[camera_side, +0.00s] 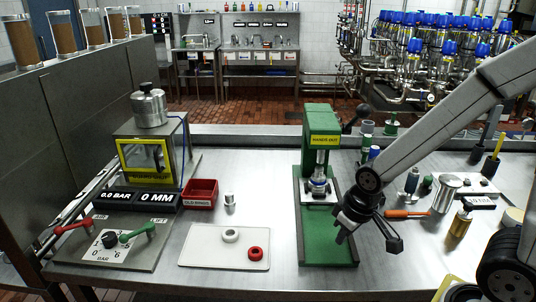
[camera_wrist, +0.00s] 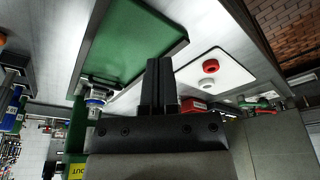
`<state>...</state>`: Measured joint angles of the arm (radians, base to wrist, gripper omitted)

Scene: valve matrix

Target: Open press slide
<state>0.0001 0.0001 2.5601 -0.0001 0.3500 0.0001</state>
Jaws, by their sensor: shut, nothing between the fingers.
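The green press (camera_side: 321,122) with its yellow label stands at the middle of the bench in the side view. Its green base (camera_side: 326,236) runs toward the camera as a long flat bed, which also shows in the wrist view (camera_wrist: 135,42). A metal fixture with a blue ring (camera_side: 319,187) sits under the press head at the back of the bed, and shows in the wrist view (camera_wrist: 97,101). My gripper (camera_side: 342,238) is over the front right part of the bed, pointing down. In the wrist view its fingers (camera_wrist: 158,82) are together and empty. Contact with the bed cannot be told.
Left of the bed lies a white tray (camera_side: 203,256) with a white ring (camera_side: 231,235) and a red ring (camera_side: 255,253). An orange-handled tool (camera_side: 405,213) and a metal pot (camera_side: 446,190) are at right.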

